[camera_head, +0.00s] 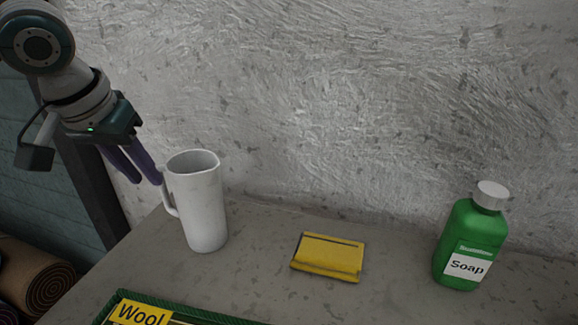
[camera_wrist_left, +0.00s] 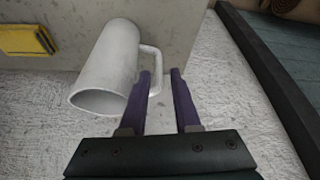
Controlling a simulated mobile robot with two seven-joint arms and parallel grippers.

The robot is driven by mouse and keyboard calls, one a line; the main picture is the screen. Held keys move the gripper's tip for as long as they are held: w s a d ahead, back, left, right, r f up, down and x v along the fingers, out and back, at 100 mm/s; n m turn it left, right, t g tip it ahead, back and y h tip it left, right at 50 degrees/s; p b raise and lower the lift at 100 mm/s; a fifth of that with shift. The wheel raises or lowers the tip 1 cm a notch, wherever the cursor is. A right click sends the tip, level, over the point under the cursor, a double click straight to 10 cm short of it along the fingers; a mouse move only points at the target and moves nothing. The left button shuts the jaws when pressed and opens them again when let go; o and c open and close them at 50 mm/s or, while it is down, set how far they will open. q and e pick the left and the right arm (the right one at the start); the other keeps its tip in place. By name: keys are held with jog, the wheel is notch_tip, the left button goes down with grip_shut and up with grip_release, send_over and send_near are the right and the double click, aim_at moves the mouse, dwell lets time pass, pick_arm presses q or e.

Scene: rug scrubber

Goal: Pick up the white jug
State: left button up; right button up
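The white jug (camera_head: 203,205) stands upright on the left part of the grey table, its handle on its left side. It also shows in the left wrist view (camera_wrist_left: 106,66), with the handle (camera_wrist_left: 152,68) toward the fingers. My left gripper (camera_head: 146,180) is beside the jug on its handle side, fingers pointing down. In the left wrist view, its purple fingers (camera_wrist_left: 160,75) are parted with a gap between them, and the left finger overlaps the handle's edge. Nothing is visibly held, and I cannot tell whether it touches the handle. My right gripper is not in view.
A green soap bottle (camera_head: 472,238) stands farther right. A green-edged item labelled Wool (camera_head: 140,313) is at the front. A textured wall (camera_head: 370,100) rises behind; a rolled rug (camera_head: 40,280) is at lower left.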

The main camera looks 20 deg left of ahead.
aim_at(163, 195)
pick_arm(q)
jog(key=b+x, duration=0.1)
jog(key=x, duration=0.5)
jog(key=shift+w+d+f, duration=0.15)
jog(key=shift+w+f, duration=0.1)
jog(key=shift+f, duration=0.05)
jog(key=shift+c, duration=0.2)
grip_shut()
jog(key=shift+r, duration=0.1)
dwell(0.9)
